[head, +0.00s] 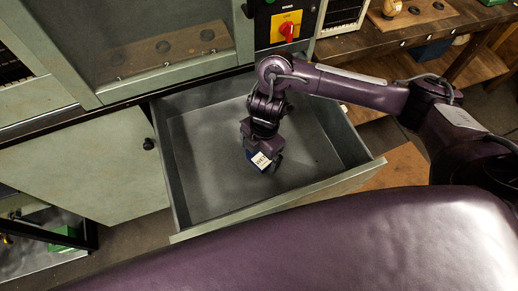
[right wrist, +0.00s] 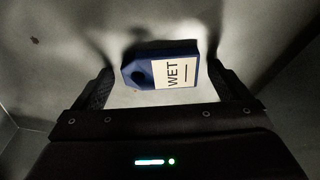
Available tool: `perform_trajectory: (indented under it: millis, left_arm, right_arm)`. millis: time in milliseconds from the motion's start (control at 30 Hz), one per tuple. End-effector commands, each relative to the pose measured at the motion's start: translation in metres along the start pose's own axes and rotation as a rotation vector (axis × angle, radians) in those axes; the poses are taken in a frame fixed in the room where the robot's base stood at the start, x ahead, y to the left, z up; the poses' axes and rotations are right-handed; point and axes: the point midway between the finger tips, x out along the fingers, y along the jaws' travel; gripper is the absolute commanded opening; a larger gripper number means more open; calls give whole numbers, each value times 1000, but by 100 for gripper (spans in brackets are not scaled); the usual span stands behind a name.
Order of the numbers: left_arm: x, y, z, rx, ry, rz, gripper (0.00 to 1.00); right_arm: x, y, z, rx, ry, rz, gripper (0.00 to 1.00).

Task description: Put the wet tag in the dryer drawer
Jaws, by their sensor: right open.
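The wet tag, blue with a white label reading "WET", shows in the right wrist view (right wrist: 162,68), between and a little beyond my open fingertips. It also shows in the head view (head: 260,160), partly hidden by my right gripper. The dryer drawer (head: 205,185) is pulled open, and its grey floor surrounds the tag. My right gripper (head: 264,160) is inside the drawer, pointing down, with its fingers apart on either side of the tag. I cannot tell if the tag rests fully on the drawer floor. My left gripper is out of view.
The drawer's front wall (head: 290,202) and side walls rise around my right gripper. The cabinet has a red knob on a yellow plate (head: 287,27) above the drawer. A wooden bench (head: 440,25) with small items stands at the upper right.

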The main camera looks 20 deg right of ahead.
Motion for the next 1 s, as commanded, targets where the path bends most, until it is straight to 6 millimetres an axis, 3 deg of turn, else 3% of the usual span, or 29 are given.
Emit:
perform_trajectory:
  millis: [167, 600, 800, 1000]
  left_arm:
    - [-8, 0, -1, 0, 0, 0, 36]
    - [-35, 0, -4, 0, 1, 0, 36]
    - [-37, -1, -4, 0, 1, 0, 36]
    - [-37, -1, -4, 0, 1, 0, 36]
  right_arm:
    - [-18, 1, 0, -2, -2, 4, 96]
    - [-106, 1, 0, -1, -3, 4, 96]
    - [-122, 0, 0, 0, -1, 1, 96]
    - [-123, 0, 0, 0, 0, -1, 96]
